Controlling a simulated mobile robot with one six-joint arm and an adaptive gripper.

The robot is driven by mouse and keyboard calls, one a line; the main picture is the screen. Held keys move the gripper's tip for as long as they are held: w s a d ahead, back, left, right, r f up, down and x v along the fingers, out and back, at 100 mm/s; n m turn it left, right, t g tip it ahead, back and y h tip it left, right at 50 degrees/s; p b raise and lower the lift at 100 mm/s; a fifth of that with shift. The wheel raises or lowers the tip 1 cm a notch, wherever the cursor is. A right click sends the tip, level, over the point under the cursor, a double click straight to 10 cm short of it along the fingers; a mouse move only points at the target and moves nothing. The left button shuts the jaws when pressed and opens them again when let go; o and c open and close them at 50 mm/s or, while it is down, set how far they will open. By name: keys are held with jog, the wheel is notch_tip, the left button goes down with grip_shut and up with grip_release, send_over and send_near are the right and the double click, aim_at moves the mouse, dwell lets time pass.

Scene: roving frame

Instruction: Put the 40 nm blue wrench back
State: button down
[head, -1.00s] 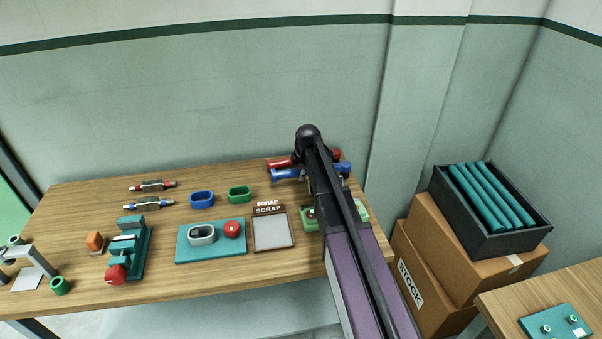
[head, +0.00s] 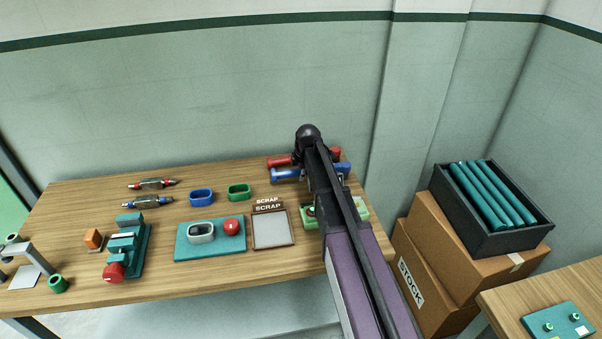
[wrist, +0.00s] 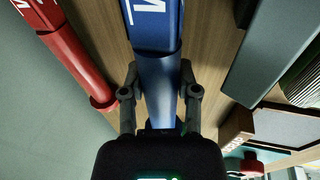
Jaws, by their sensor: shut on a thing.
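The blue wrench (head: 285,175) is over the back right of the wooden bench, partly hidden by my arm in the head view. In the wrist view the two fingers of my gripper (wrist: 160,88) are shut on both sides of the handle of the blue wrench (wrist: 155,60). White lettering shows on its wider part at the top, but no number can be read. A red wrench (head: 279,161) lies just behind it. In the wrist view the red wrench (wrist: 80,60) is at the left, apart from the blue one. Whether the blue wrench touches the bench is unclear.
A green tray (head: 361,214) is partly under my arm. Boxes (head: 455,240) stand right of the bench.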

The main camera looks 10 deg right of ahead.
jog(key=shift+f+b, duration=0.5)
dwell(0.4)
jog(key=shift+c, duration=1.3)
grip_release()
jog(key=shift+r, duration=0.1)
jog(key=shift+r+p, duration=3.95)
jog(key=shift+p, duration=0.1)
jog(key=shift+s, duration=0.1)
